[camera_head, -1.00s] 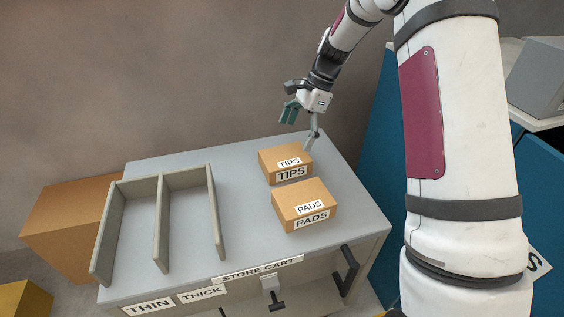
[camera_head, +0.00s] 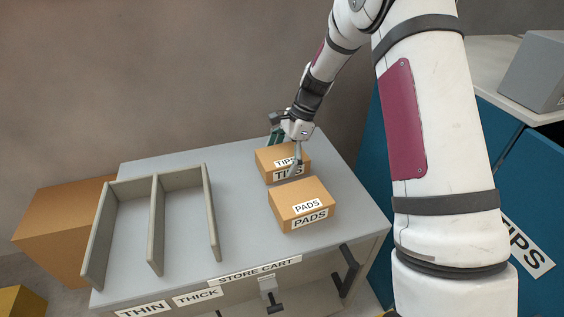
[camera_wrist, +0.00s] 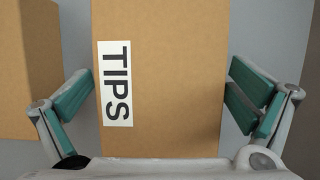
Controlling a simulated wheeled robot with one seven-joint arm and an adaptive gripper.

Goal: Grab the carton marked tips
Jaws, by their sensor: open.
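The carton marked TIPS (camera_head: 268,157) is a brown box on the top of the grey store cart, behind the carton marked PADS (camera_head: 301,202). My gripper (camera_head: 284,155) is down at the TIPS carton, its fingers partly in front of it. In the wrist view the TIPS carton (camera_wrist: 170,80) fills the middle between my gripper's two teal-padded fingers (camera_wrist: 158,105). The fingers are open, one on each side, with a small gap at the right; at the left the pad comes close to the carton's edge, and I cannot tell whether it touches.
The store cart (camera_head: 240,150) also bears a grey divider rack (camera_head: 158,225) at the left. The PADS carton stands close in front of the TIPS carton, and a brown edge (camera_wrist: 28,70) shows left in the wrist view. A brown box (camera_head: 58,225) stands left of the cart.

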